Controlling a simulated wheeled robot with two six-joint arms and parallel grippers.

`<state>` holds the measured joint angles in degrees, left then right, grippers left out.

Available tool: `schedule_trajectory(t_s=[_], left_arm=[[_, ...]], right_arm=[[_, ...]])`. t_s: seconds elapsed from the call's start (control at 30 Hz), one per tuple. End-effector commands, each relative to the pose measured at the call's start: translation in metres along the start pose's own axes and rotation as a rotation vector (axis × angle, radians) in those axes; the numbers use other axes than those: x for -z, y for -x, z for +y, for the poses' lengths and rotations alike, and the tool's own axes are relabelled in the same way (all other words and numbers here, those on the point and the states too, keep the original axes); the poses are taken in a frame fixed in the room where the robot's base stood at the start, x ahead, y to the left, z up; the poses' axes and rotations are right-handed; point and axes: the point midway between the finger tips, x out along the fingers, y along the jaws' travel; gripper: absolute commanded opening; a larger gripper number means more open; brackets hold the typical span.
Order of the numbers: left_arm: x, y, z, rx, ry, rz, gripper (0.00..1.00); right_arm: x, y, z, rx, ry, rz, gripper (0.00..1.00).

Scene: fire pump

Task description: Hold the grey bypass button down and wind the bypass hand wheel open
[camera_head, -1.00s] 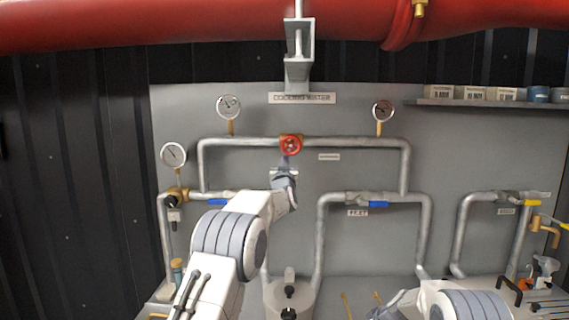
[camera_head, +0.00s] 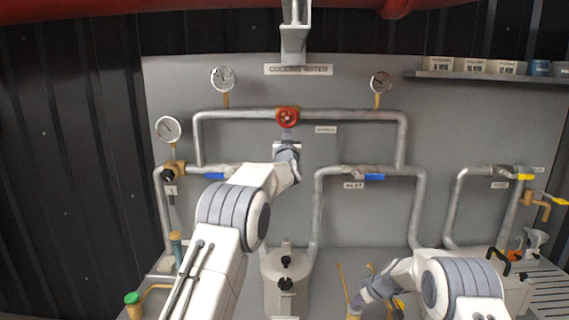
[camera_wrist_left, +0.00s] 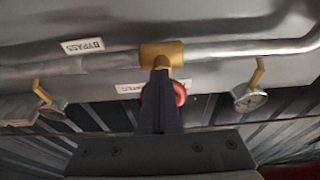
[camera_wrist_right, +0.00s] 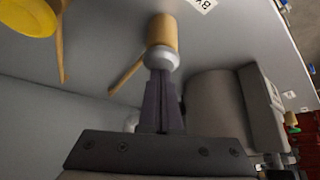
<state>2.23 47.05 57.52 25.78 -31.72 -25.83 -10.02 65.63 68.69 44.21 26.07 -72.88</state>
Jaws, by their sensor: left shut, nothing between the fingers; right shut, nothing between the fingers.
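The red hand wheel (camera_head: 287,118) sits on the upper pipe in the head view. In the left wrist view, the red wheel (camera_wrist_left: 180,93) shows partly behind my fingers, below a brass valve body (camera_wrist_left: 161,54). My left gripper (camera_head: 287,134) is shut and empty, its tips at the wheel; contact is unclear. In the right wrist view, a grey button (camera_wrist_right: 162,60) caps a brass post (camera_wrist_right: 162,31). My right gripper (camera_wrist_right: 161,74) is shut and empty, its tips at the button's face. They seem to touch; how far it is pressed cannot be told.
A BYPASS label (camera_wrist_left: 82,46) is on the panel near the wheel. Gauges (camera_head: 222,79) and (camera_head: 380,83) flank it. Lower pipes carry blue-handled valves (camera_head: 374,177). A grey pump housing (camera_head: 285,270) stands between my arms. A shelf (camera_head: 480,75) is at upper right.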

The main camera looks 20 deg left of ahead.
Motion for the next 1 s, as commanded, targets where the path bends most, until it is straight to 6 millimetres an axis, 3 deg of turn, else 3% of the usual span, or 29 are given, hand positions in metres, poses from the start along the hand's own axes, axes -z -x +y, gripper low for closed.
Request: schedule_trajectory(t_s=[0.03,1.0], left_arm=[[0.010,-0.001,0.002,0.002,0.003,0.020,0.00],[0.015,-0.002,0.017,0.006,0.002,0.021,0.00]], right_arm=[[-0.001,0.000,0.000,0.000,-0.001,-0.002,0.00],[-0.002,0.000,0.000,0.000,-0.001,-0.003,0.00]])
